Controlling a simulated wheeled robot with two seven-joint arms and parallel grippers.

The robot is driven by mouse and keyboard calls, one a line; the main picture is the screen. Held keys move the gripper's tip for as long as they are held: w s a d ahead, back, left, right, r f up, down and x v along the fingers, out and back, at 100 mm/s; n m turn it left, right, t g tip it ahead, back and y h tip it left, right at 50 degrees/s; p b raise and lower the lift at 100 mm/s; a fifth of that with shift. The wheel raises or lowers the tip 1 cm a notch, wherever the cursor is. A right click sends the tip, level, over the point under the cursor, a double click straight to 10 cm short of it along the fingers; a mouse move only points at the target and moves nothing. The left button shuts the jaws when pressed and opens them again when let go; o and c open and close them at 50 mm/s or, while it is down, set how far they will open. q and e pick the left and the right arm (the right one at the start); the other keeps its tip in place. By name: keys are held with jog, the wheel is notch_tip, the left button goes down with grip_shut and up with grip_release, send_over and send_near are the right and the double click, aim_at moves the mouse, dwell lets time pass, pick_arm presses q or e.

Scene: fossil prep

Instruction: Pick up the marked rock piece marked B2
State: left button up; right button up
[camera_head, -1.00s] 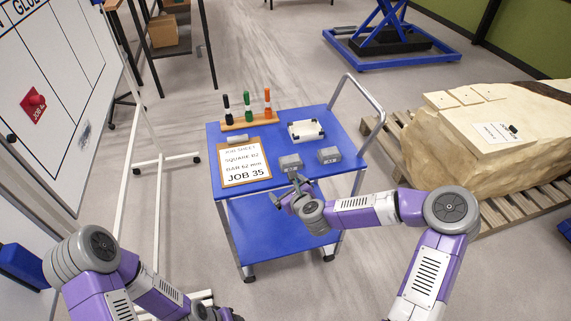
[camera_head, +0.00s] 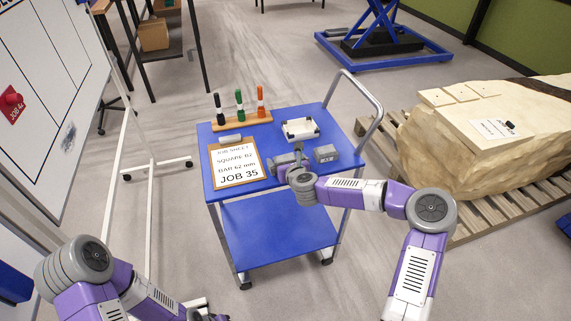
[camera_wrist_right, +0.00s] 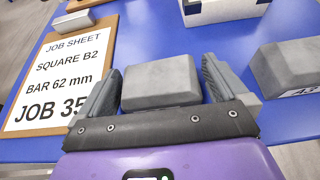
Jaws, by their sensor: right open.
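My right gripper (camera_head: 297,166) is open at the front of the blue cart top. In the right wrist view, its two fingers (camera_wrist_right: 161,75) stand on either side of a grey block with bevelled edges (camera_wrist_right: 160,84). The block's front is hidden by the gripper body, and no mark on it can be read. A second grey block (camera_head: 326,153) sits to its right; in the wrist view its side carries a partly cut-off label that looks like A3 (camera_wrist_right: 295,92). The only readable B2 is on the job sheet (camera_head: 236,162).
The blue cart (camera_head: 215,137) also holds a white tray-like item (camera_head: 300,129) behind the blocks and a marker rack (camera_head: 243,122). The cart handle (camera_head: 366,128) rises at right. A large pale rock (camera_head: 470,145) lies on a pallet further right.

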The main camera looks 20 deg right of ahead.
jog(key=c, duration=1.1)
jog(key=shift+r, duration=0.1)
